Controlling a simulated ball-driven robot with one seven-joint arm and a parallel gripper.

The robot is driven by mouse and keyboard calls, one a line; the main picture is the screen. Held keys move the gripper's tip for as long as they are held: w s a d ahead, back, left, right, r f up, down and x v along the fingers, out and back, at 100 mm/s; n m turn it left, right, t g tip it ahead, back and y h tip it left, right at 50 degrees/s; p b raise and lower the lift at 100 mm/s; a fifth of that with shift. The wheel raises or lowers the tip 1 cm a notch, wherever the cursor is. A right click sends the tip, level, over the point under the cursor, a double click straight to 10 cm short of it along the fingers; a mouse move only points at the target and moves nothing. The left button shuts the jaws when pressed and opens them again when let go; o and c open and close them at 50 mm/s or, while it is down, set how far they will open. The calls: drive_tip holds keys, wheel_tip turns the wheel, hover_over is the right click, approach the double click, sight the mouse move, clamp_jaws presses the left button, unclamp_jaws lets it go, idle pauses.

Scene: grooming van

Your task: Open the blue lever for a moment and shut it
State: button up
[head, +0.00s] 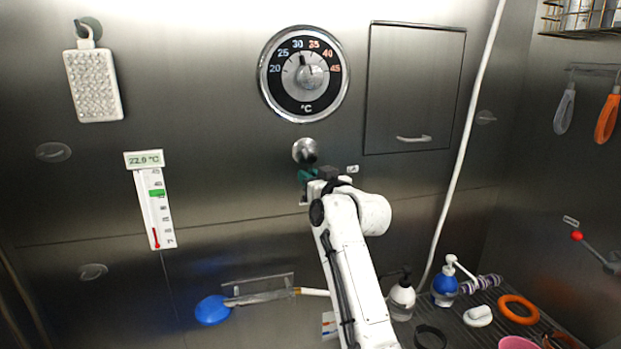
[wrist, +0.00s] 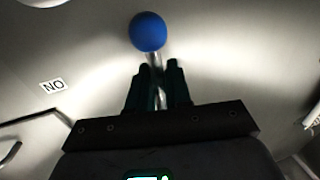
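In the wrist view the blue lever shows as a blue ball (wrist: 148,32) on a thin metal stem (wrist: 155,62). The dark teal fingers of my gripper (wrist: 159,72) stand close together on both sides of the stem, just below the ball in that picture. They appear shut on it, with the ball beyond their tips. In the head view my gripper (head: 306,180) is at the steel wall, below a round metal fitting (head: 306,151). The ball cannot be made out there; my gripper and arm cover that spot.
A temperature dial (head: 304,74) is above, and a wall hatch (head: 415,90) with a handle is to the right. A small "NO" label (wrist: 52,86) is beside the lever. A white hose (head: 470,125) runs down the wall. Bottles (head: 445,290) and an orange ring (head: 518,309) are lower right.

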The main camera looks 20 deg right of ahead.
clamp_jaws()
drive_tip(key=shift+d, duration=0.1)
drive_tip(key=shift+d+n+g+b, duration=0.15)
drive_tip(key=shift+d+n+b, duration=0.2)
drive_tip(key=shift+n, duration=0.4)
drive_tip(key=shift+d+n+g+b, duration=0.15)
drive_tip(key=shift+d+n+b, duration=0.15)
drive_tip(key=shift+n, duration=0.45)
drive_tip(key=shift+d+r+n+g+h, duration=0.15)
drive_tip(key=shift+d+r+n+h, duration=0.15)
drive_tip(key=shift+n, duration=0.55)
drive_tip(key=shift+d+r+n+g+h, duration=0.15)
drive_tip(key=shift+d+n, duration=0.2)
drive_tip(key=shift+n, duration=0.55)
drive_tip(key=shift+d+r+n+g+h, duration=0.15)
drive_tip(key=shift+d+r+n, duration=0.15)
drive_tip(key=shift+n, duration=0.55)
drive_tip(key=shift+d, duration=0.1)
